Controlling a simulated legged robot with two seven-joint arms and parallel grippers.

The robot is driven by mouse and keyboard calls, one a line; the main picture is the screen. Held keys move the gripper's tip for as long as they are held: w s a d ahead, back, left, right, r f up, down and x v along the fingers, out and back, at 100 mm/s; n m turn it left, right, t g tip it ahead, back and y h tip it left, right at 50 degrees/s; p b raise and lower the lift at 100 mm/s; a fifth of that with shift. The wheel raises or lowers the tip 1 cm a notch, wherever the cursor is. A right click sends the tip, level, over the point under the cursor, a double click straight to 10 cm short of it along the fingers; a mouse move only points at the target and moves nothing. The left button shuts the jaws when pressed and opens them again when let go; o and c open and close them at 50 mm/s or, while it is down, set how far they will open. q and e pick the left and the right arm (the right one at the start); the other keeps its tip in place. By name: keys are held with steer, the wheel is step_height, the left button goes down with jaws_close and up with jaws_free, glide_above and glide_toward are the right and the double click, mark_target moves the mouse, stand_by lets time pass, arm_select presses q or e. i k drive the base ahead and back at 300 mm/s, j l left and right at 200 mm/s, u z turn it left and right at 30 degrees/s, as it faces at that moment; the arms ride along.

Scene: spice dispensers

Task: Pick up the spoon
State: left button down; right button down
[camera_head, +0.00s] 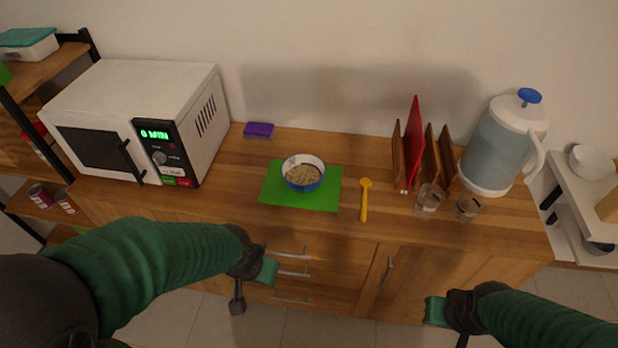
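A yellow spoon (364,201) lies on the wooden counter, just right of a green mat (271,187). Its round bowl end points to the back and its handle to the front. My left gripper (254,290) is open and empty, in front of the counter's drawers, to the left of the spoon and nearer to me. My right gripper (448,327) is open and empty at the lower right, in front of the cabinet and well away from the spoon. Nothing covers the spoon.
A bowl of food (303,173) stands on the green mat. A microwave (138,122) is at left, a purple sponge (258,130) behind. A rack with boards (413,150), two glasses (429,200) and a water dispenser (501,144) stand right. Counter around the spoon is clear.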

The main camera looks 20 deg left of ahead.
mark_target(365, 183)
steer(key=i+l+u, duration=0.1)
steer(key=i+u, duration=0.15)
steer(key=u, duration=0.15)
steer(key=i+l+u, duration=0.15)
steer(key=u, duration=0.3)
steer(key=i+l+u, duration=0.2)
steer(key=u, duration=0.2)
